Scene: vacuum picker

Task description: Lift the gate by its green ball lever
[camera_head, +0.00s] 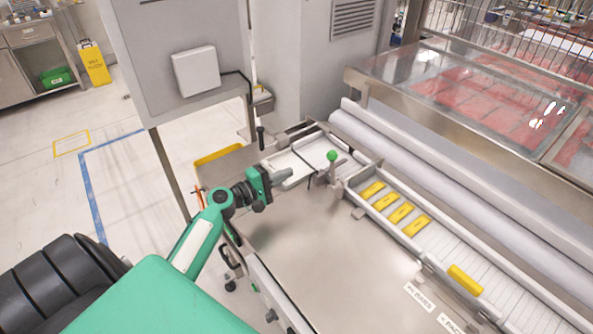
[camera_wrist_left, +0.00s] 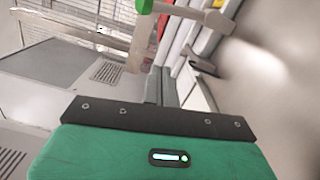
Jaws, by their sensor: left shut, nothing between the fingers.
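The green ball lever (camera_head: 332,155) stands upright on a short stem beside the metal frame at the head of the slatted channel. The gate at its foot is small and partly hidden, so its height is hard to tell. My left gripper (camera_head: 290,174) is shut and empty, to the left of the lever and apart from it, with its fingers pointing toward it. In the left wrist view the green ball (camera_wrist_left: 144,6) shows at the top edge, cut off by the frame. My right gripper is not in view.
Several yellow blocks (camera_head: 401,212) lie in the slatted channel right of the lever. White rollers (camera_head: 430,180) run along the back right. The bare steel tabletop (camera_head: 330,250) in front is clear.

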